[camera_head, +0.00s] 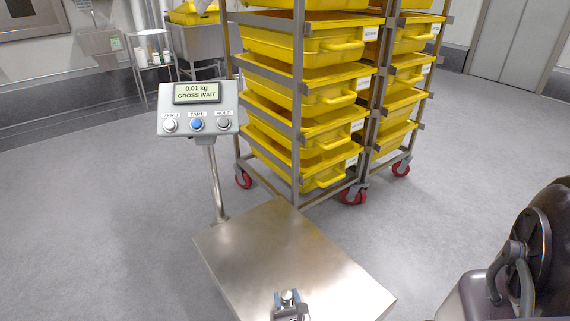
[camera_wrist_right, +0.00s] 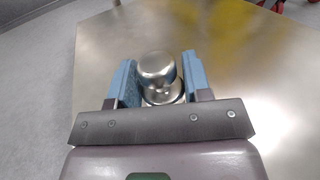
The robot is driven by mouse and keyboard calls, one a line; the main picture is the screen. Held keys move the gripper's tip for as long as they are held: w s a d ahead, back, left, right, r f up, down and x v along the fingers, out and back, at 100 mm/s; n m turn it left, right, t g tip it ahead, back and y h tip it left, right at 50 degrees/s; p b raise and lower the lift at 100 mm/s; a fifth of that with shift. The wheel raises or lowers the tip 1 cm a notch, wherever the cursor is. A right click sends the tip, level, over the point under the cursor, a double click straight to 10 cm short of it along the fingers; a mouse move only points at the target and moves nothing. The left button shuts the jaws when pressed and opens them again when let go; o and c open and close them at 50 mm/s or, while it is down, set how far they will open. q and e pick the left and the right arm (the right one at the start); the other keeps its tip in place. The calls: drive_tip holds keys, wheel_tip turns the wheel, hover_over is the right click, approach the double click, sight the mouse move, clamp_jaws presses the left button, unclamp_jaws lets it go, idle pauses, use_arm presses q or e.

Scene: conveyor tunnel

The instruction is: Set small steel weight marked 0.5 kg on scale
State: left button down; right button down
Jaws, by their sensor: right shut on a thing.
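The small steel weight (camera_head: 288,295), shiny with a rounded knob, is between the blue fingers of my right gripper (camera_head: 291,302) over the near part of the scale's steel platform (camera_head: 270,246). In the right wrist view the weight's knob (camera_wrist_right: 157,70) sits between the two fingers of the right gripper (camera_wrist_right: 160,75), which is shut on it. Its lower part is partly hidden, and I cannot tell if its base touches the platform. No marking is legible on it. The scale's display (camera_head: 197,92) reads 0.01 kg, GROSS WAIT. My left gripper is not in view.
The scale's post (camera_head: 215,180) and button panel rise at the platform's far left corner. A wheeled rack (camera_head: 298,100) of yellow bins (camera_head: 310,98) stands behind the scale. A small cart (camera_head: 152,55) is at the back left. The floor left of the scale is clear.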

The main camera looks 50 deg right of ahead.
drive_tip(key=shift+w, duration=0.1)
drive_tip(key=c, duration=0.5)
unclamp_jaws()
drive_tip(key=shift+c, duration=0.2)
drive_tip(key=shift+r, duration=0.1)
